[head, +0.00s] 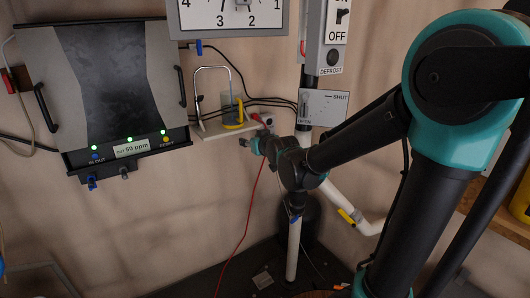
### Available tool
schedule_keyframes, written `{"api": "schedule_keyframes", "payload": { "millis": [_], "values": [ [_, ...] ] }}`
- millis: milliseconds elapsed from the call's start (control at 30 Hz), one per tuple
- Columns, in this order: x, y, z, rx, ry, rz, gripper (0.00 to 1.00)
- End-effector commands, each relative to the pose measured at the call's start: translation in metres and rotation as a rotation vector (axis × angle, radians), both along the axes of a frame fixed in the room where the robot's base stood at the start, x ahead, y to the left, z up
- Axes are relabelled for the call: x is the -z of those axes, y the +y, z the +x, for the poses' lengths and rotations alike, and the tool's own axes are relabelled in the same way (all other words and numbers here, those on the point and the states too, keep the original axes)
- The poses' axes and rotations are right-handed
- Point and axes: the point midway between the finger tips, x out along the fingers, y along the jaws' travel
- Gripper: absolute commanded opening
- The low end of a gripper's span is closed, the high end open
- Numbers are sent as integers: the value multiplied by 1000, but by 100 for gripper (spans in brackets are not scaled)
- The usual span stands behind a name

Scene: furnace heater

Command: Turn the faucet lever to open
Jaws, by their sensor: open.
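My gripper (244,143) is open, just below the right part of the shelf, right of and lower than the faucet. It points left and appears apart from the faucet. My arm comes in from the right. The fingertips are small and dark, and I see nothing between them.
A yellow cup (233,114) stands on the shelf by the faucet. A grey wall unit (155,55) with handles hangs left. A panel marked SHUT and OPEN (326,106) sits on a white pipe (293,250) at right. A red cable (247,215) hangs below my gripper.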

Motion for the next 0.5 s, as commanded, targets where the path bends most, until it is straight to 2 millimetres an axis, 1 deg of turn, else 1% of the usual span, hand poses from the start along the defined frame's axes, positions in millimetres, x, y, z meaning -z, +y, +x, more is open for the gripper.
{"api": "schedule_keyframes", "payload": {
  "millis": [33, 200, 300, 500],
  "values": [
    [5, -9, -2, 11, 15, -8, 43],
    [19, -30, -10, 37, 68, -31, 43],
    [26, -39, -14, 49, 91, -40, 43],
    [33, -49, -19, 61, 116, -51, 43]
  ]
}}
